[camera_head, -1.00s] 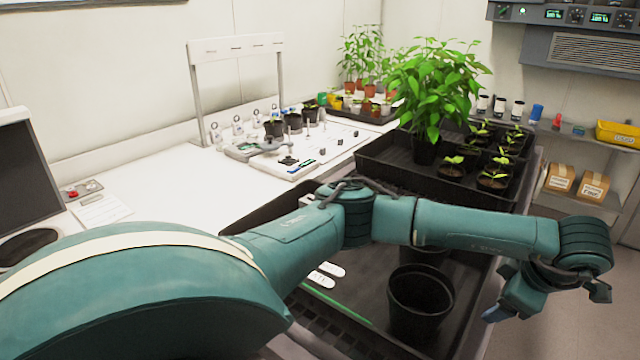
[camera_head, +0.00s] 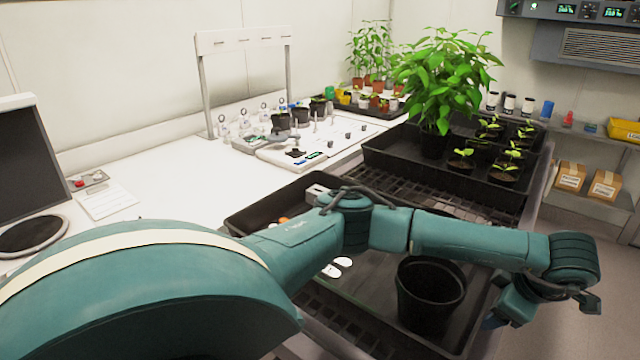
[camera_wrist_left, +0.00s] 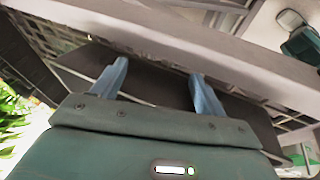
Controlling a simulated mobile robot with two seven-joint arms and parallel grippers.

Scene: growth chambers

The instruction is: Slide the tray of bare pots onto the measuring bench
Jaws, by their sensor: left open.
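The black tray (camera_head: 262,208) of bare pots sits on a dark grated shelf, in front of the white measuring bench (camera_head: 185,170). An empty black pot (camera_head: 430,290) stands at its right end. White labels (camera_head: 335,268) lie left of that pot. My left arm crosses over the tray and hides its middle. My left gripper (camera_head: 495,318) is low beside the tray's right end, mostly hidden. In the left wrist view its two blue fingers (camera_wrist_left: 158,88) are apart, with a dark panel beyond them; contact cannot be told. My right gripper is not in view.
A second black tray (camera_head: 400,165) with a large leafy plant and seedlings stands behind, across a strip of bare grating (camera_head: 440,190). The bench carries a white instrument board (camera_head: 310,140), a white frame and a monitor (camera_head: 35,150). The bench's near middle is clear.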

